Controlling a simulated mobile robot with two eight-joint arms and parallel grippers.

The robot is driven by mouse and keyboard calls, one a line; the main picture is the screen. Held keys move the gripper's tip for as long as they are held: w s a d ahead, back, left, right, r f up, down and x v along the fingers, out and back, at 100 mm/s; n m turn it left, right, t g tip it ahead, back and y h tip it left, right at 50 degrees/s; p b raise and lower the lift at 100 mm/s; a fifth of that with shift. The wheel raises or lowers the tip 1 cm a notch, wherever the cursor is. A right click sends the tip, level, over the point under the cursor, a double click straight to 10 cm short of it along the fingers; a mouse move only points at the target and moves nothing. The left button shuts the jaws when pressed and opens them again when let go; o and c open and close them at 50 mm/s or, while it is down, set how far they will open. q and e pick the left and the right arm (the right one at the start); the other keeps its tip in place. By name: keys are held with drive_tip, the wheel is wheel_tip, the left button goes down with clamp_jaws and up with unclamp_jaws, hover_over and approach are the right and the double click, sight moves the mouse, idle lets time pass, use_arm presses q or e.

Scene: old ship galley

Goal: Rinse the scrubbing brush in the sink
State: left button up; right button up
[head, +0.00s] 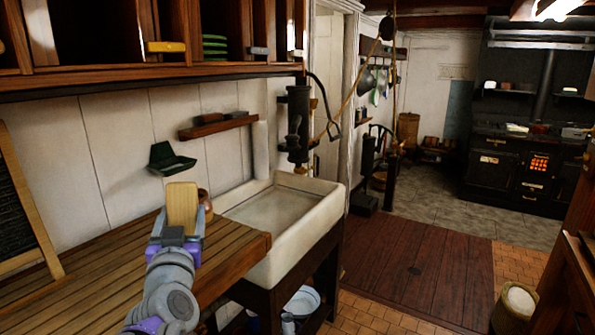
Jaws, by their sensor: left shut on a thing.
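My left gripper (181,222) is shut on a pale yellow wooden block, which appears to be the scrubbing brush (182,200). It holds the brush upright above the wooden counter, left of the sink. Any bristles are hidden from this view. The white sink (312,232) stands at the right end of the counter, and its basin looks empty. A dark hand pump (298,122) with a curved handle is at the wall behind the sink. My right gripper is not in view.
A reddish-brown pot (205,202) stands just behind the gripper, partly hidden. A small shelf (218,126) and wooden cabinets (120,78) hang above. The slatted counter (110,270) is mostly clear. A white basin (302,302) is under the sink.

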use_arm(q)
drive_tip(key=w+d+f+n+g+y+p, duration=0.1)
drive_tip(key=w+d+f+n+y, duration=0.2)
drive_tip(key=f, duration=0.7)
drive_tip(key=w+f+n+g+y+p, duration=0.1)
drive_tip(key=w+f+g+y, duration=0.15)
drive_tip(key=w+f, duration=0.55)
drive_tip(key=s+f+n+g+y, duration=0.1)
drive_tip(key=s+f, duration=0.3)
drive_tip(key=f, duration=0.4)
drive_tip(key=s+d+f+n+g+y+p, duration=0.1)
drive_tip(key=s+f, duration=0.3)
drive_tip(key=f, duration=0.4)
drive_tip(key=s+f+n+g+y, duration=0.1)
drive_tip(key=s+f+y, duration=0.2)
drive_tip(key=f, duration=0.5)
drive_tip(key=shift+s+d+f+n+p, duration=0.2)
drive_tip(key=shift+s+f+n+p, duration=0.15)
drive_tip(key=shift+s, duration=0.55)
wheel_tip(320, 180, up, 11)
drive_tip(key=w+m+t+h, duration=0.2)
drive_tip(key=m+t+h, duration=0.4)
drive_tip(key=h, duration=0.3)
drive_tip(key=shift+w+r+m, duration=0.15)
drive_tip(key=shift+m, duration=0.3)
